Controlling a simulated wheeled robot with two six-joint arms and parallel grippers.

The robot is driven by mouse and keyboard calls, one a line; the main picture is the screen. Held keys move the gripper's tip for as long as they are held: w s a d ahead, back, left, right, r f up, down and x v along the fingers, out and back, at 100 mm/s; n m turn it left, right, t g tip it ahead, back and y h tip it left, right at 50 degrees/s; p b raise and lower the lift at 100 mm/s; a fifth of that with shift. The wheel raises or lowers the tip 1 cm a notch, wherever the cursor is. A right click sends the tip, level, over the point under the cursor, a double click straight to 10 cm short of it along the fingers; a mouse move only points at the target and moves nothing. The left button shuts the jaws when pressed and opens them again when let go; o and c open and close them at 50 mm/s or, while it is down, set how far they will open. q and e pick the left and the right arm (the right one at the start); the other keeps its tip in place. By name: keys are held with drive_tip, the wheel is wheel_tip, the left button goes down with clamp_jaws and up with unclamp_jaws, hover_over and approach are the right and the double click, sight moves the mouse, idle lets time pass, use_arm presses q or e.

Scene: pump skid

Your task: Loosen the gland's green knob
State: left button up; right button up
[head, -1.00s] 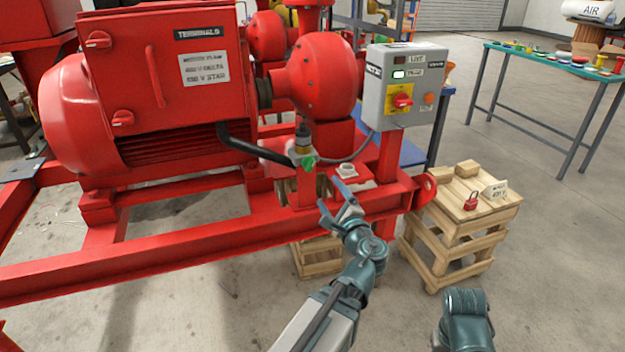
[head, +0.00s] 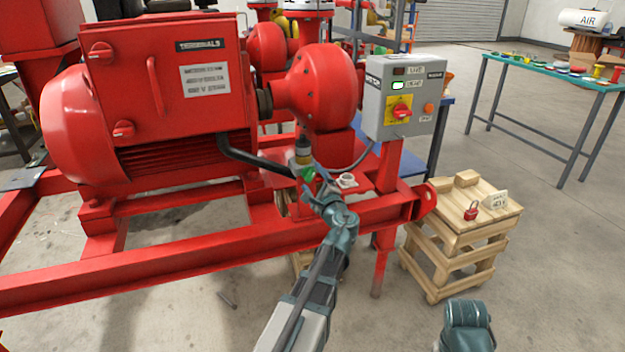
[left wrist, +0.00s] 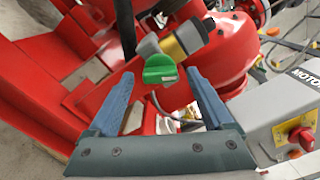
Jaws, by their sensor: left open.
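The green knob (head: 308,173) sits at the gland (head: 303,151), below the pump on the red skid. In the left wrist view the knob (left wrist: 160,69) faces me at the end of the gland's yellow and grey body (left wrist: 187,38). My left gripper (head: 314,188) is at the knob and partly covers it in the head view. Its two blue fingers (left wrist: 159,77) are open, one on each side of the knob, with a gap on both sides. Neither finger visibly touches it.
A black hose (head: 255,155) runs into the gland area. A white fitting (head: 346,181) stands on the skid just right of the knob. A grey control box (head: 404,97) rises behind on the right. A wooden crate (head: 462,232) with a red padlock (head: 471,211) stands at right.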

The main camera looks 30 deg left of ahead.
use_arm(q)
drive_tip(key=shift+w+a, duration=0.25)
drive_tip(key=shift+a, duration=0.05)
clamp_jaws()
idle(0.4)
